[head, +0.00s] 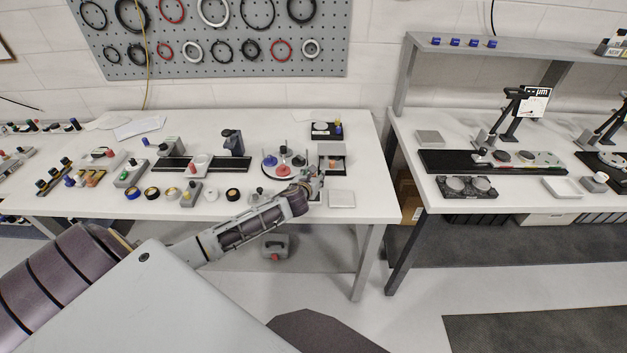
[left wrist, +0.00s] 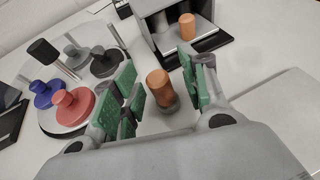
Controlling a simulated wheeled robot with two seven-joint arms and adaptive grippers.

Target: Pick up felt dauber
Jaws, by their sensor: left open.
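An orange-brown cylinder on a grey round base (left wrist: 159,88), which may be the felt dauber, stands upright in the left wrist view. My left gripper (left wrist: 162,72) is open, its green-padded fingers on either side of this cylinder; I cannot tell whether either touches it. A second orange cylinder (left wrist: 187,27) shows inside a grey open-fronted box; I cannot tell if it is a reflection. In the head view my left gripper (head: 314,184) is at the front of the box (head: 331,150), and the cylinder is not clear there. My right gripper is not in view.
A round white stand (left wrist: 53,124) with red, blue and grey knobbed pieces and an upright black-topped rod (left wrist: 45,53) is close to the left finger. A flat pale block (head: 341,199) lies near the table's front right. Several small fixtures fill the table's left.

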